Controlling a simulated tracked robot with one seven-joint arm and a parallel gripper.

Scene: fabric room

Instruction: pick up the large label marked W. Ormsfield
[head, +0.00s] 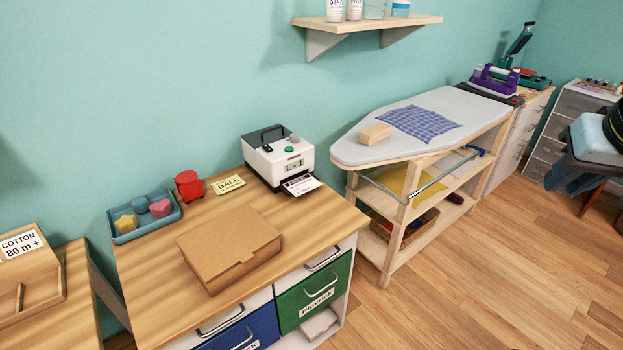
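A white label (301,186) with a dark band and small print sticks out of the front of a white label printer (279,158) on the wooden table. Its print is too small for me to read, so I cannot tell whether it says W. Ormsfield. A yellow card (229,184) with black lettering that seems to begin "BALL" lies on the table left of the printer. My gripper is not in view.
A closed cardboard box (229,247) covers the table's front middle. A blue tray (146,219) of coloured shapes and a red container (189,186) stand at the left. Green (315,292) and blue drawers are below. An ironing table (430,125) stands right; open floor lies in front.

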